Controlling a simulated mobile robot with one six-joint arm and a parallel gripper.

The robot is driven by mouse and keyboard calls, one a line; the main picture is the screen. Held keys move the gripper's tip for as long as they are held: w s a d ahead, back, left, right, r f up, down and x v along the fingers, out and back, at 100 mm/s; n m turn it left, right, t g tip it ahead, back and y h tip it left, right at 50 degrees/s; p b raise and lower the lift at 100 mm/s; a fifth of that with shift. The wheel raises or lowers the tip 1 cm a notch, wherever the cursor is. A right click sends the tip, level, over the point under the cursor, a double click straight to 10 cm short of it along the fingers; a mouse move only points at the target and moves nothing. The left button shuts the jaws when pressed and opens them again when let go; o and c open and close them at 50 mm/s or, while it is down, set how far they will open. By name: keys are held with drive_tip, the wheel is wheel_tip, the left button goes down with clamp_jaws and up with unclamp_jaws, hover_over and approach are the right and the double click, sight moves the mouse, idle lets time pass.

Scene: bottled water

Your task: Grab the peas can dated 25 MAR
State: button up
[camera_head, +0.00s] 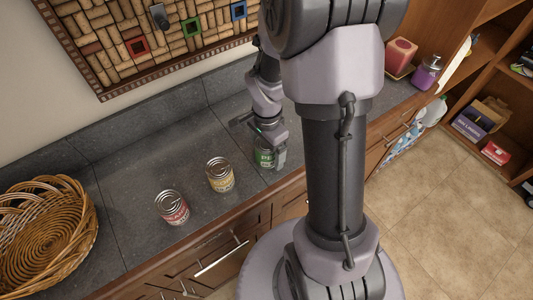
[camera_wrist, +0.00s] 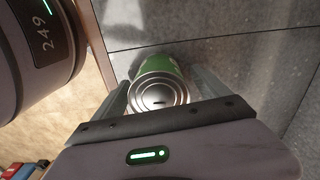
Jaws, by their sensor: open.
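A green can (camera_head: 265,155) with pale lettering, partly hidden by my gripper, stands on the dark counter at the right of a row of cans. In the wrist view the green can (camera_wrist: 158,86) shows its silver lid and part of its green side. My gripper (camera_head: 262,146) is around it, with a finger on each side in the wrist view (camera_wrist: 162,98). The jaws are open. No date can be read on the can. A yellow-labelled can (camera_head: 220,176) and a red-labelled can (camera_head: 172,208) stand to its left.
A wicker basket (camera_head: 48,240) stands at the left of the counter (camera_head: 135,165). A framed cork board (camera_head: 150,45) is on the wall behind. A purple bottle (camera_head: 426,73) and a red box (camera_head: 400,55) stand at the far right. The counter's front edge is close to the cans.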

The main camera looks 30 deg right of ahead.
drive_tip(key=shift+f, duration=0.1)
drive_tip(key=shift+c, duration=0.5)
drive_tip(key=c, duration=1.7)
